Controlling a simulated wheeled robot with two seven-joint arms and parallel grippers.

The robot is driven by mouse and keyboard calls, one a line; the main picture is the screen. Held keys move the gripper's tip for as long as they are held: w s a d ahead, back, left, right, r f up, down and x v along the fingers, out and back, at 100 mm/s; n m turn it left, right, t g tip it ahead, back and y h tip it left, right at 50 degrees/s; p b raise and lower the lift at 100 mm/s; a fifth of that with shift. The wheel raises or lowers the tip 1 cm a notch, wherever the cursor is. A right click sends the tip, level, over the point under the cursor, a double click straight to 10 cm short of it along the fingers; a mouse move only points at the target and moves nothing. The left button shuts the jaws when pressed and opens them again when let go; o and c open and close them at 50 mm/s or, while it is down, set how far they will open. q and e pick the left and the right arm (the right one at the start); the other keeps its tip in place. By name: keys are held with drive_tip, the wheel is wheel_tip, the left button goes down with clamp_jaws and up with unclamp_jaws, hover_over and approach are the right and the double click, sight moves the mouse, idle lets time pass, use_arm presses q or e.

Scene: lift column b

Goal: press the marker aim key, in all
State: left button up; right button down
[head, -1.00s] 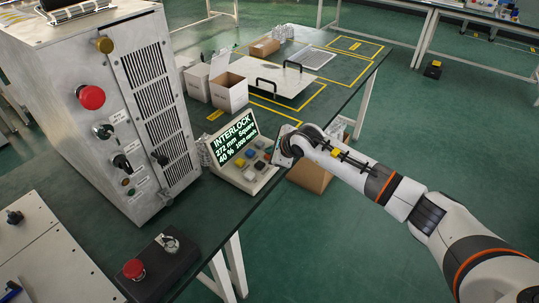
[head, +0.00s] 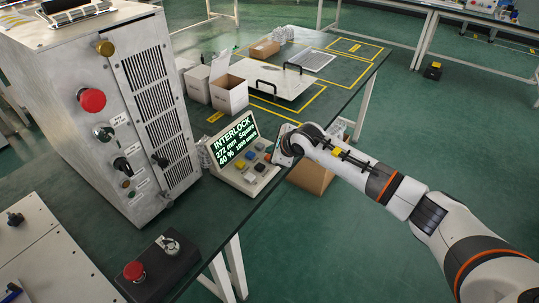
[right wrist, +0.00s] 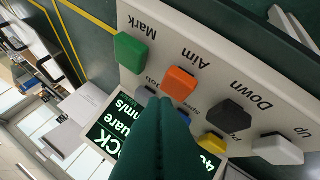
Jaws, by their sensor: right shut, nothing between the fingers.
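The control panel (head: 234,174) stands at the table's edge, its screen reading INTERLOCK, 272 mm, Square, 40 %. In the right wrist view the orange key (right wrist: 181,82) by the word Aim is beside the green key (right wrist: 130,52) by Mark. A black key (right wrist: 228,115) by Down and a white key (right wrist: 278,150) by Up follow along the same row. My right gripper (right wrist: 172,105) is shut and empty, its tips in front of the panel, close by the orange key in the picture. The tips cover part of the keys behind; contact cannot be told. My left gripper is not in view.
A large grey cabinet (head: 95,120) with a red button stands left of the panel. A black box (head: 155,268) with a red button and a key switch is in front. Open cardboard boxes (head: 229,95) and a white plate (head: 280,85) lie behind. Floor is free at right.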

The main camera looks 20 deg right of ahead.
drive_tip(key=shift+r, duration=0.25)
drive_tip(key=shift+r+p, duration=1.3)
drive_tip(key=shift+r, duration=1.1)
drive_tip(key=shift+a, duration=0.1)
